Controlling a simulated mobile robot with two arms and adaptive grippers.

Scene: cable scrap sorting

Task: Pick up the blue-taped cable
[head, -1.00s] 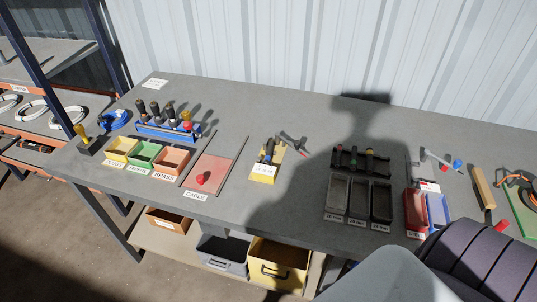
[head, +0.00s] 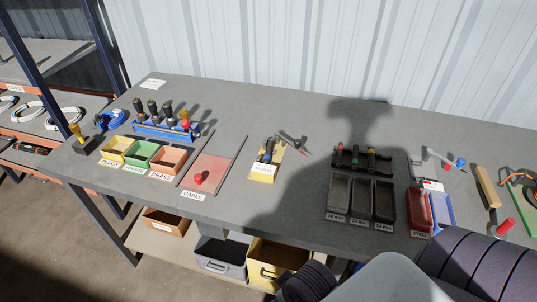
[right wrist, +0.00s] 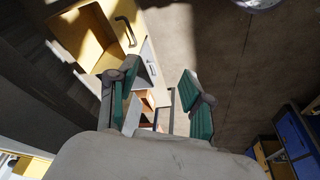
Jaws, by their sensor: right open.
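I cannot make out a blue-taped cable for certain. A dark rack (head: 347,163) on the bench holds several short black pieces with coloured bands, green and yellow among them; a blue band does not show clearly. A yellow block (head: 262,174) to its left carries a dark tool or piece with a little blue. My right gripper (right wrist: 158,75) is open and empty, with teal pads. It points towards the floor and the yellow bin under the bench, away from the bench-top things. My left gripper is not in view.
The grey bench (head: 225,98) has three labelled trays and a red cable board (head: 212,171) on the left. Three grey bins (head: 361,190) stand before the rack, with red and blue bins to the right. A yellow bin (head: 268,249) is below. The bench's back middle is clear.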

